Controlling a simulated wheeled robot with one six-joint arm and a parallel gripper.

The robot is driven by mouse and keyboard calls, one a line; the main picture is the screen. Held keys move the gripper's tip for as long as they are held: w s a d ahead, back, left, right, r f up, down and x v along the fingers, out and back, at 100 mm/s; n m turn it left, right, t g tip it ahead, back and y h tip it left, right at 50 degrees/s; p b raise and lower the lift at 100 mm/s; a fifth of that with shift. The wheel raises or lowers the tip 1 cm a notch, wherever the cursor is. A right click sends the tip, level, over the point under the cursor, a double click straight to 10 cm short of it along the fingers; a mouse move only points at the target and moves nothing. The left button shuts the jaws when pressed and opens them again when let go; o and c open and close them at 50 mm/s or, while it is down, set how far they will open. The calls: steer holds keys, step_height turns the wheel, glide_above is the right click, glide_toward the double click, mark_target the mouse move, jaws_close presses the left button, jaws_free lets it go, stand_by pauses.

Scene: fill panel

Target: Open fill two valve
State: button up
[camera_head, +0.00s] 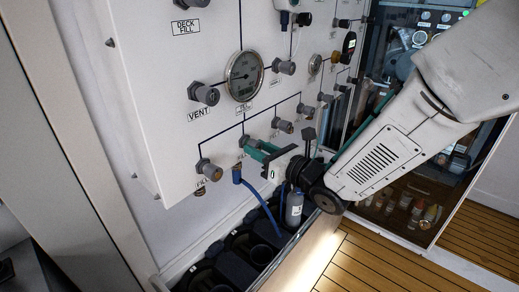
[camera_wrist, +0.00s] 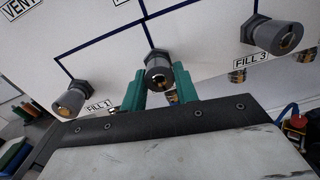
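The fill two valve (camera_wrist: 158,72) is a grey cylindrical knob with a brassy centre, in the middle of the wrist view on the white panel. My gripper (camera_wrist: 159,82) has its two green fingers on either side of this knob. Little or no gap shows between fingers and knob, and I cannot tell whether they press on it. The label under the knob is mostly hidden. In the head view my gripper (camera_head: 258,148) reaches the lower panel and largely covers the valve.
The FILL 1 valve (camera_wrist: 70,101) is to the left and the FILL 3 valve (camera_wrist: 270,36) to the right. A pressure gauge (camera_head: 244,76) and VENT valve (camera_head: 204,94) are above. A blue hose (camera_head: 256,196) and a grey bottle (camera_head: 294,208) are below my gripper.

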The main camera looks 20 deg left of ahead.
steer(key=o, duration=0.4)
steer(key=v, duration=0.8)
steer(key=shift+a, duration=0.1)
